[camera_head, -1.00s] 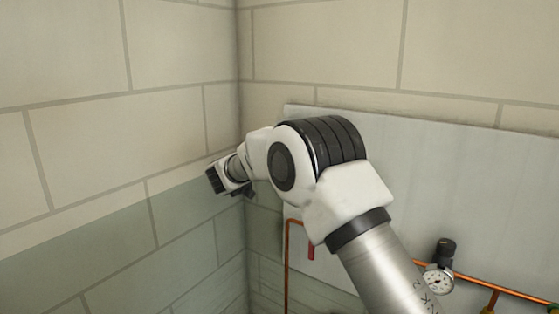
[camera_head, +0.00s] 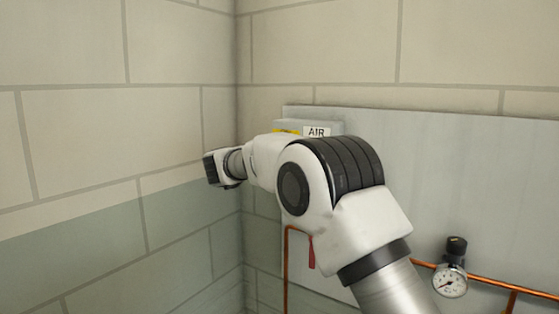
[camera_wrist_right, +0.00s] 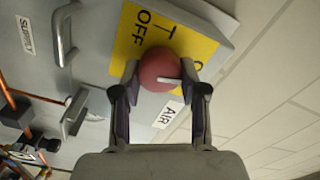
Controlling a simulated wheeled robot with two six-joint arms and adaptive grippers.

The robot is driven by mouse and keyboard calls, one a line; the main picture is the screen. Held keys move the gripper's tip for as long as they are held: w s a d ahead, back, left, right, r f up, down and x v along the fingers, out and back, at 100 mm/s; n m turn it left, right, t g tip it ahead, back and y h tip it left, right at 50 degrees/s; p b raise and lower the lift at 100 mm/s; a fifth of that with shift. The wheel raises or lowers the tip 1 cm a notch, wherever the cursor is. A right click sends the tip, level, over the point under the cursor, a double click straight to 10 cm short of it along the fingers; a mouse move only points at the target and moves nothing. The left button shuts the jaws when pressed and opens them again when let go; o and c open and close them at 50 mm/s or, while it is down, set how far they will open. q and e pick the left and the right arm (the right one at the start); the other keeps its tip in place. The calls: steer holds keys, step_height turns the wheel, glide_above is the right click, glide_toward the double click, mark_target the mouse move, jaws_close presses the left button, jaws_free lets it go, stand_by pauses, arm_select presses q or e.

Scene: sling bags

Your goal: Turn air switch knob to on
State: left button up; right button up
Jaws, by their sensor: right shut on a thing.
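The air switch is a grey box with a yellow plate (camera_wrist_right: 168,40) printed OFF; a second word, starting with O, is mostly hidden by a finger. Its round red knob (camera_wrist_right: 158,69) carries a white pointer line, which points to the right in the right wrist view. My right gripper (camera_wrist_right: 160,78) is shut on the knob, one finger on each side. An AIR label (camera_wrist_right: 168,113) sits beside it. In the head view the switch box (camera_head: 294,124) shows above my right arm, which hides the knob and the fingers. My left gripper is not in view.
A grey panel (camera_head: 440,170) on the block wall carries copper pipes (camera_head: 286,262), a red lever (camera_head: 311,252) and a round gauge (camera_head: 450,281). Metal handles (camera_wrist_right: 62,35) and a SUPPLY label (camera_wrist_right: 27,35) stand beside the switch. A side wall (camera_head: 110,150) meets the panel wall at left.

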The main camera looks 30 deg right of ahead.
steer(key=shift+m+b, duration=0.75)
steer(key=shift+m, duration=0.35)
steer(key=shift+r+m, duration=0.2)
steer(key=shift+m, duration=0.1)
steer(key=o, duration=1.1)
steer(key=shift+c, duration=0.2)
steer(key=shift+o, duration=0.4)
steer(key=shift+w+d+f, duration=0.15)
steer(key=shift+w+f, duration=0.05)
steer(key=shift+f, duration=0.05)
steer(key=v, duration=1.2)
steer(key=shift+f, duration=0.1)
